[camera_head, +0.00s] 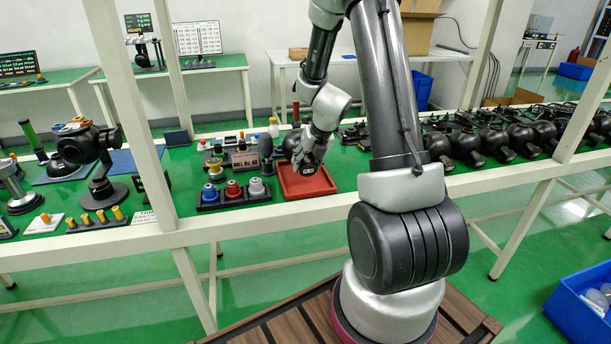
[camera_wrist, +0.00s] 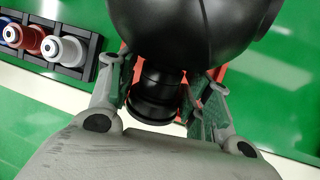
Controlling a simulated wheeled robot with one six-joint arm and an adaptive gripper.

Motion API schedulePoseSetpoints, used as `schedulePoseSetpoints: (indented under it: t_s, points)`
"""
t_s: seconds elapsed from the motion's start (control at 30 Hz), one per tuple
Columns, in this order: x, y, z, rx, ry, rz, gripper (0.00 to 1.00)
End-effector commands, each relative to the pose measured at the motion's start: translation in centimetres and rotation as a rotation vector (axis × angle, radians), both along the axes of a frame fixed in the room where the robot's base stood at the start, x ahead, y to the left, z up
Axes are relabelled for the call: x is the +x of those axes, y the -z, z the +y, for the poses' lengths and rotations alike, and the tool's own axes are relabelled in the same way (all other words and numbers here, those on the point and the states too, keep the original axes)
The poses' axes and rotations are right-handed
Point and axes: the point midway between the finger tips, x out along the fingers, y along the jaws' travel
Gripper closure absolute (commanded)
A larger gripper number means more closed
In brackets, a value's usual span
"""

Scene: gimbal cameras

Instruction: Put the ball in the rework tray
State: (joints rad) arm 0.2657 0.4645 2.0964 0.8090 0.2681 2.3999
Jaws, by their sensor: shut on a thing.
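The ball (camera_wrist: 195,25) is a large glossy black sphere with a stepped black neck (camera_wrist: 158,92). It fills the top middle of the wrist view. My gripper (camera_wrist: 165,95) has its two fingers on either side of the neck and is shut on it. In the head view my gripper (camera_head: 306,166) is over the red tray (camera_head: 318,190), and the dark ball (camera_head: 291,143) shows partly behind it. The red tray also shows behind the neck in the wrist view, mostly hidden. I cannot tell whether the ball touches the tray.
A black holder (camera_head: 236,199) with blue, red and white capped parts stands just left of the tray. A sign (camera_head: 244,160) and small parts stand behind it. Several black ball units (camera_head: 468,145) line the bench at right. A white frame rail (camera_head: 270,220) runs along the front.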

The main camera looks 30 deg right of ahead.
Motion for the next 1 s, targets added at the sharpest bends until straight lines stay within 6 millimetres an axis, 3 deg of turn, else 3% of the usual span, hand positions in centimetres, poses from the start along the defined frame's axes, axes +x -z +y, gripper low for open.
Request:
schedulePoseSetpoints:
  t_s: [0.33, 0.73, 0.77, 0.87, 1.0]
  points:
    - [0.0, 4.3, -0.1, 0.0, 0.001, -0.001, 0.9]
    - [0.1, 4.8, 0.0, 0.0, 0.0, -0.002, 0.9]
    - [0.0, 4.9, 0.0, -0.001, -0.001, -0.001, 0.49]
    - [0.0, 4.8, 0.0, -0.001, -0.001, -0.001, 0.31]
    - [0.0, 4.8, 0.0, -0.001, -0.001, -0.001, 0.29]
